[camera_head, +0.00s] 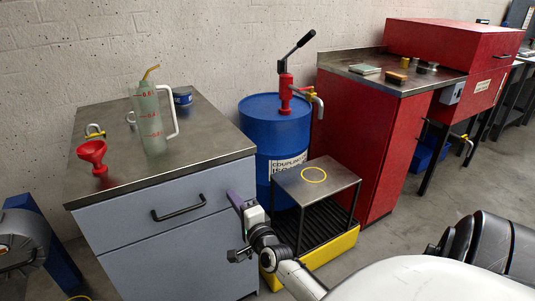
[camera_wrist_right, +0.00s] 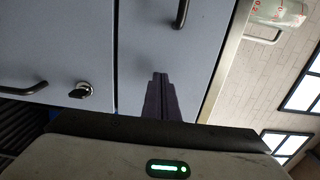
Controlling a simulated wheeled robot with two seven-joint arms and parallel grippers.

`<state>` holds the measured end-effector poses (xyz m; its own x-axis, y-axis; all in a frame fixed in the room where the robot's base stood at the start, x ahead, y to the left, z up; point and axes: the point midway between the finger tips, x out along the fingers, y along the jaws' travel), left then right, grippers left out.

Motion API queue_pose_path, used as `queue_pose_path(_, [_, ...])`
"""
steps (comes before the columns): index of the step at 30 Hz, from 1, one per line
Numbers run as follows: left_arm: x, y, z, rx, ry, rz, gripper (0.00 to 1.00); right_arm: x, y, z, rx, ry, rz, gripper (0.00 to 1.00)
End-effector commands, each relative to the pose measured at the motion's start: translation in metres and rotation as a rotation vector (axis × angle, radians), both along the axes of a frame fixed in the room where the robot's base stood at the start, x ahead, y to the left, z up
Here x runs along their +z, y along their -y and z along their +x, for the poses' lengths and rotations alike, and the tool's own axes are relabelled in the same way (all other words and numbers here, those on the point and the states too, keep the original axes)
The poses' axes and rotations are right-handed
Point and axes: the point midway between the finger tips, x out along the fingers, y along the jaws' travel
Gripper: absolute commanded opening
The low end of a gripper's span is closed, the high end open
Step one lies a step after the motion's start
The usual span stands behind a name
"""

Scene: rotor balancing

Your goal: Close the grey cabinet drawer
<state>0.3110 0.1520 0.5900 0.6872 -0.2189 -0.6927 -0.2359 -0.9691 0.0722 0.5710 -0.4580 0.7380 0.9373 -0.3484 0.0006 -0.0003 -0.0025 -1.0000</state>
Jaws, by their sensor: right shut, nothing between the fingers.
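The grey cabinet (camera_head: 165,262) stands at the left under a dark metal worktop. Its drawer (camera_head: 120,221) is the upper front panel, with a black bar handle (camera_head: 180,208). The drawer front looks close to flush under the worktop edge; I cannot tell whether a small gap is left. My right gripper (camera_head: 235,200) is at the right end of the drawer front, its purple fingers shut and empty. In the right wrist view the shut fingers (camera_wrist_right: 160,76) point at the drawer front (camera_wrist_right: 208,40); contact is unclear. My left gripper is not in view.
A jug (camera_head: 150,125), a red funnel (camera_head: 92,155) and a blue tin (camera_head: 182,96) stand on the worktop. A blue drum (camera_head: 262,125) and a small metal table (camera_head: 330,180) over a yellow-edged tray (camera_head: 335,248) are close on the right. A keyed lock (camera_wrist_right: 80,90) shows below the drawer.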

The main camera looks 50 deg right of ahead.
Motion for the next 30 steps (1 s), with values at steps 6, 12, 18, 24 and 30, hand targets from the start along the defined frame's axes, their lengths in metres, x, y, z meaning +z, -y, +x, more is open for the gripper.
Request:
queue_pose_path(6, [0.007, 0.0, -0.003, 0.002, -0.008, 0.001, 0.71, -0.002, -0.023, -0.045, 0.006, -0.006, 0.003, 0.0])
queue_pose_path(12, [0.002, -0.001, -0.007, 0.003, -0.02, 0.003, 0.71, -0.003, -0.037, -0.083, 0.006, -0.006, 0.004, 0.0])
queue_pose_path(18, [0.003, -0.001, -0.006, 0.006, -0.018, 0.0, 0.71, -0.002, -0.044, -0.102, 0.006, -0.004, 0.005, 0.0])
queue_pose_path(24, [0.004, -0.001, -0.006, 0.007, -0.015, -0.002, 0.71, -0.002, -0.046, -0.106, 0.006, -0.004, 0.005, 0.0])
queue_pose_path(30, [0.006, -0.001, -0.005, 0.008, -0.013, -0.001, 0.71, -0.007, -0.058, -0.106, 0.04, -0.045, -0.04, 0.0])
